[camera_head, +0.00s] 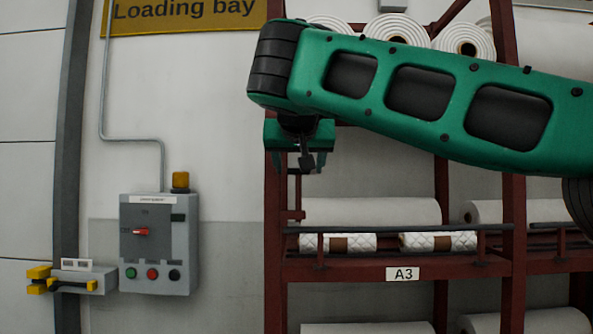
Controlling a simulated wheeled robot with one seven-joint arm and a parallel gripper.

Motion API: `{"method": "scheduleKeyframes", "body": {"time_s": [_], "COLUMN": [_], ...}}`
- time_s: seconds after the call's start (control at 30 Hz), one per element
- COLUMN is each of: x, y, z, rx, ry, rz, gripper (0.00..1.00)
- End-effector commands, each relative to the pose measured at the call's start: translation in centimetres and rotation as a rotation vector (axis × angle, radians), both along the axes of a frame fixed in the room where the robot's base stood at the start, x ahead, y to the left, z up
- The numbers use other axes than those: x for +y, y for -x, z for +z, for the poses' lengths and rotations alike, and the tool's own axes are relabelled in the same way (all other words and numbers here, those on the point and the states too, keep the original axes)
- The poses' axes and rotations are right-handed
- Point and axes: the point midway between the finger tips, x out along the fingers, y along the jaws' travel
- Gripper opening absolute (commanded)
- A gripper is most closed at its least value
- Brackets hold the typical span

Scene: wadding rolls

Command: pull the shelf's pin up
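My gripper (303,164) hangs pointing down from my green arm, in front of the upper left part of the red shelf (274,245). Its two green fingertips are apart. A small dark part shows between them; I cannot tell whether it belongs to the gripper or the shelf. Below the gripper, beside the left post, is a thin dark red upright piece with a short stub (293,215). It may be the shelf's pin, but it is too small to be sure. Nothing is clearly held.
Two quilted rolls (338,243) (438,241) lie behind a front rail on the level labelled A3 (403,274). White rolls (397,29) fill the top level. A grey control box (159,244) and yellow-ended latch (40,280) are on the left wall. Free room lies left of the shelf.

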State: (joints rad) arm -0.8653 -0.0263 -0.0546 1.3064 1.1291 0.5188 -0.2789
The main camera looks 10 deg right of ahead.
Motion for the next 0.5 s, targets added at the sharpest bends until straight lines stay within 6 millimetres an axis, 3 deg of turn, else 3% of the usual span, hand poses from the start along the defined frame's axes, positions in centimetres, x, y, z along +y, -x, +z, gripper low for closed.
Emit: {"method": "scheduleKeyframes", "body": {"time_s": [0.23, 0.5], "x": [0.3, 1.2], "y": [1.5, 6.0], "z": [0.6, 2.5], "rx": [0.000, 0.000], "ry": [-0.002, -0.002], "rz": [0.001, 0.002], "gripper": [0.62, 0.62]}}
